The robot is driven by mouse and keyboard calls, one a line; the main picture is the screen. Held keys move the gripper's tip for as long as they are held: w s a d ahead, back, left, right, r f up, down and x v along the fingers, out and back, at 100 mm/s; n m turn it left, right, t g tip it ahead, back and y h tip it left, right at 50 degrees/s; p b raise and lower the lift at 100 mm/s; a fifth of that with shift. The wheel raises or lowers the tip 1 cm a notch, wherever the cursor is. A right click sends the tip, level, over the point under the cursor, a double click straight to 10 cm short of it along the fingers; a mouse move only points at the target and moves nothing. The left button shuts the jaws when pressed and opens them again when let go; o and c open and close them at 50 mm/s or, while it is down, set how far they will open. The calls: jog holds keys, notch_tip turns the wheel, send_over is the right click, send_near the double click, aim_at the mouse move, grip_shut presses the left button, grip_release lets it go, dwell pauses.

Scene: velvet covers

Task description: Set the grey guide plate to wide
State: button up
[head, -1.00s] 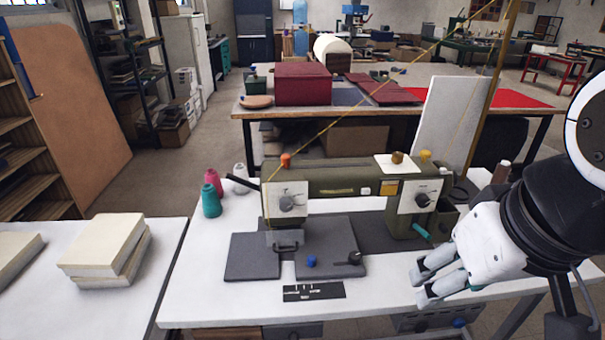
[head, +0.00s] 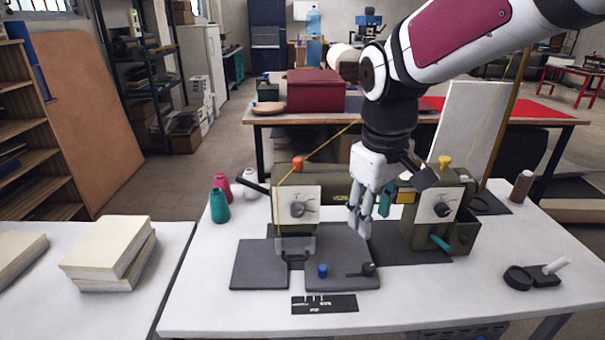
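The olive sewing machine (head: 340,187) stands on a white table. Two flat dark grey plates lie at its bed: a left plate (head: 258,268) and a right plate (head: 345,250). I cannot tell for sure which one is the guide plate. The right plate carries a blue knob (head: 322,271) and a small black lever (head: 364,270). A black card with white marks (head: 324,304) lies in front of them. My gripper (head: 361,226) points down above the back of the right plate, in front of the machine's arm. Its fingers look apart, with nothing seen between them.
Thread cones (head: 220,206) stand left of the machine. A teal lever (head: 440,242) sticks out of its right end. A black holder with a white stick (head: 545,273) sits at the right. Books (head: 108,250) lie on the left table (head: 50,312). The table's front is mostly clear.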

aim_at(323, 267)
jog(key=w+a+f+n+g+b, duration=0.2)
jog(key=w+a+f+n, duration=0.3)
jog(key=w+f, duration=0.65)
jog(key=shift+m+y, duration=0.3)
jog(key=shift+m, duration=0.2)
jog(key=f, duration=0.5)
jog(key=a+f, duration=0.1)
jog(key=f, duration=0.8)
jog(key=shift+s+a+f+b, duration=0.2)
jog(key=shift+s+f+b, duration=0.05)
jog(key=shift+f+b, duration=0.05)
grip_shut()
